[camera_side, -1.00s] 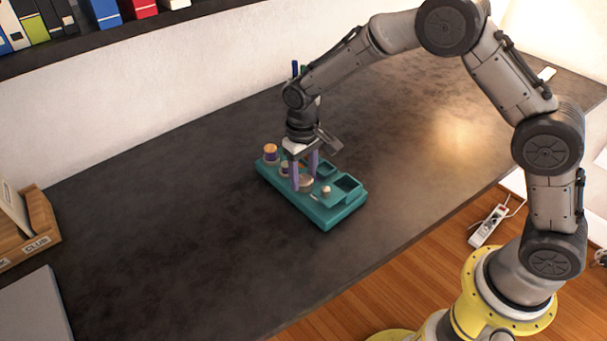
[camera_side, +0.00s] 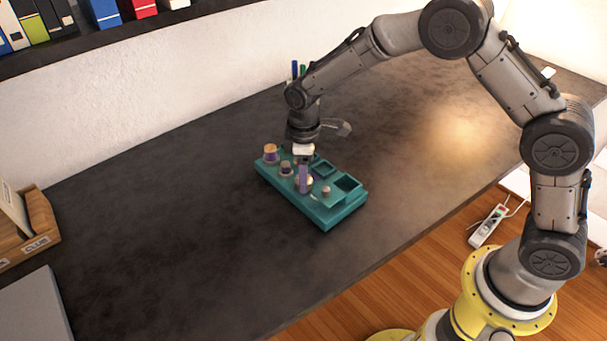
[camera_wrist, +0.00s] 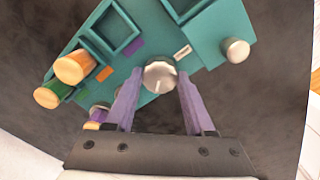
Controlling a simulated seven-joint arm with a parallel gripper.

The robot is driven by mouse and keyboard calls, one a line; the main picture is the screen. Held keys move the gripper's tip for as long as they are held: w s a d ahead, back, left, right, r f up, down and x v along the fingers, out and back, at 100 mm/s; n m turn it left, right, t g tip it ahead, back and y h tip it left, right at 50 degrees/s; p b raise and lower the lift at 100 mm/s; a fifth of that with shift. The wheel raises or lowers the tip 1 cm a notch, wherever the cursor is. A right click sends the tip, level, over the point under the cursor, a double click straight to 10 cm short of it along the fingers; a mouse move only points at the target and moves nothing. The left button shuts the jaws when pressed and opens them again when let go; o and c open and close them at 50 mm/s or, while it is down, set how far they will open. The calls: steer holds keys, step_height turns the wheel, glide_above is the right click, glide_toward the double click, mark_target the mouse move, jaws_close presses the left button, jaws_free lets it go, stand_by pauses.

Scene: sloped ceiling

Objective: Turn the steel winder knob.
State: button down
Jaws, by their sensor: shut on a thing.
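The steel winder knob (camera_wrist: 160,76) is a round silvery knob on the teal block (camera_side: 325,216). In the wrist view it sits between the tips of my two purple fingers. My gripper (camera_wrist: 155,85) is shut on the knob from above. In the side view my gripper (camera_side: 303,188) points down at the middle of the block, and its near finger hides much of the knob. A pale index mark shows on the knob's face in the wrist view.
Square recesses (camera_side: 347,182) and several capped pegs (camera_side: 271,152) share the block. A wooden box (camera_side: 30,228) stands far left.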

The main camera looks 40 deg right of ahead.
steer(key=shift+r+n, duration=0.1)
steer(key=shift+n, duration=0.2)
steer(key=shift+c, duration=1.3)
jaws_free()
step_height(320, 180, up, 14)
steer(key=shift+s, duration=0.1)
